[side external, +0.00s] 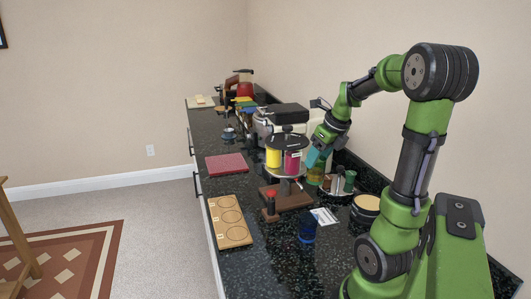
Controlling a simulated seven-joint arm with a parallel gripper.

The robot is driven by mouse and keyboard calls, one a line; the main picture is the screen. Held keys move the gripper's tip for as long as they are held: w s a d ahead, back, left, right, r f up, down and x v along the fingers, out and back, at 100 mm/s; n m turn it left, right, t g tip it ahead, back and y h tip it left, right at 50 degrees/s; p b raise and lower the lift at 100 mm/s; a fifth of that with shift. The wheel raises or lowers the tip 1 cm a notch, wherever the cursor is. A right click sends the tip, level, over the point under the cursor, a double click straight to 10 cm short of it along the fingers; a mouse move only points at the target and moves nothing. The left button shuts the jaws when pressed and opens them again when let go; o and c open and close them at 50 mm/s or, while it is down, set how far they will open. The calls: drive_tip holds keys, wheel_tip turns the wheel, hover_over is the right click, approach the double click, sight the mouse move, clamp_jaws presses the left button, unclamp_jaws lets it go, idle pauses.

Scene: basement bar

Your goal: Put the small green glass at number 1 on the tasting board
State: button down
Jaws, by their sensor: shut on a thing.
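My gripper (315,163) points down at the back of the counter, right of a round stand. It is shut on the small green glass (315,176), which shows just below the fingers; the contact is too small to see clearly. I cannot tell whether the glass touches the surface below. The tasting board (247,240) is a light wooden board with several round marks in a row, at the counter's front left edge. Its numbers are too small to read. The board lies left of and nearer the camera than my gripper.
The round stand (287,170) with yellow and red cups on a wooden base is between gripper and board. A blue glass (307,231), a white card (324,216), a tray of small containers (338,192) and a round tub (367,203) stand nearby. A red mat (226,164) lies behind the board.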

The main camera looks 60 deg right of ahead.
wheel_tip(320, 180, up, 5)
drive_tip(key=w+a+n+y, duration=0.1)
drive_tip(key=w+a+n, duration=0.2)
drive_tip(key=w+a, duration=0.95)
wheel_tip(320, 180, down, 13)
drive_tip(key=w+d, duration=0.1)
drive_tip(key=w, duration=0.1)
drive_tip(key=shift+n, duration=0.3)
drive_tip(key=shift+w+d+f, duration=0.9)
drive_tip(key=shift+w+d, duration=0.25)
drive_tip(key=shift+w, duration=1.2)
drive_tip(key=shift+w+d+f, duration=0.85)
drive_tip(key=shift+w+d, duration=0.35)
drive_tip(key=shift+w, duration=1.15)
drive_tip(key=shift+w+d+f, duration=0.9)
drive_tip(key=shift+w+d, duration=0.25)
drive_tip(key=shift+w, duration=1.2)
drive_tip(key=shift+f, duration=0.2)
drive_tip(key=shift+c, duration=1.7)
unclamp_jaws()
